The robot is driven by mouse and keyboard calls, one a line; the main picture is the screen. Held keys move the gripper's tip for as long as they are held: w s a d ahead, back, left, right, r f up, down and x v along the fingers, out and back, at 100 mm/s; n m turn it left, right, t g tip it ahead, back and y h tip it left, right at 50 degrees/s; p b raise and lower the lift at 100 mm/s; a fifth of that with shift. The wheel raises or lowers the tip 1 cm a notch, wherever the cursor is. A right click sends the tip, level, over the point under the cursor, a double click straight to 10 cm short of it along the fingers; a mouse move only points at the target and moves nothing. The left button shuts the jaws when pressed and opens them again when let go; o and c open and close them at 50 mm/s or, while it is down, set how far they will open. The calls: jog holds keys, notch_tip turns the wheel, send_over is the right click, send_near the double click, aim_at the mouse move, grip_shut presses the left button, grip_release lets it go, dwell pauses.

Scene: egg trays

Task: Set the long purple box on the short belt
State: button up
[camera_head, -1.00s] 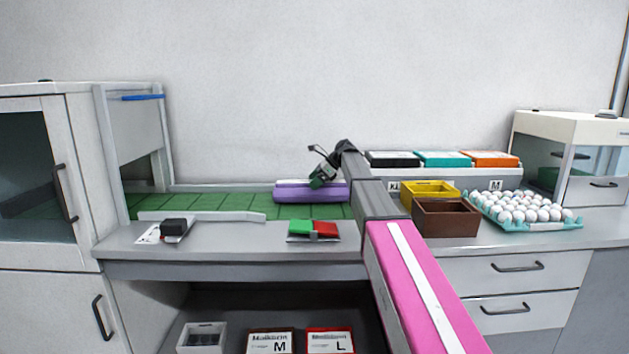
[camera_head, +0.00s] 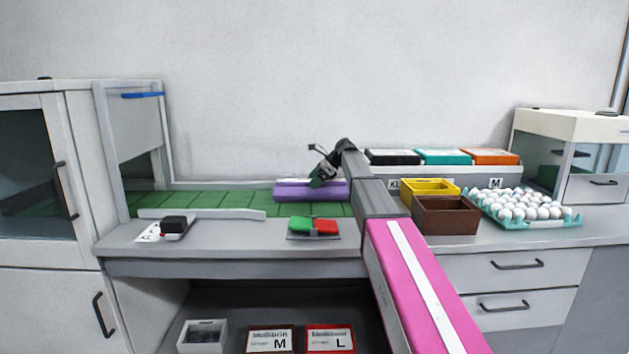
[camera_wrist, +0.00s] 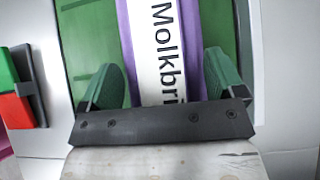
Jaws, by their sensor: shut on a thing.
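The long purple box (camera_head: 300,192) with a white label lies on or just over the short green belt (camera_head: 220,203), at the belt's right end; I cannot tell if it fully touches. In the wrist view the box (camera_wrist: 190,75) runs between my green fingers, its label reading "Molkbri". My gripper (camera_head: 320,180) comes from the right and is shut on the box. In the wrist view my gripper (camera_wrist: 165,85) has a finger on each side of it. The belt (camera_wrist: 90,45) shows below and beside the box.
A green and red switch (camera_head: 313,228) sits on the counter before the belt. A black device (camera_head: 173,226) stands left of it. Yellow (camera_head: 430,187) and brown (camera_head: 446,216) boxes and an egg tray (camera_head: 530,222) are at right. The belt's left part is clear.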

jog(key=o, duration=1.2)
jog(key=shift+f, duration=0.1)
jog(key=v, duration=1)
jog(key=shift+d+r, duration=0.25)
jog(key=shift+r, duration=0.05)
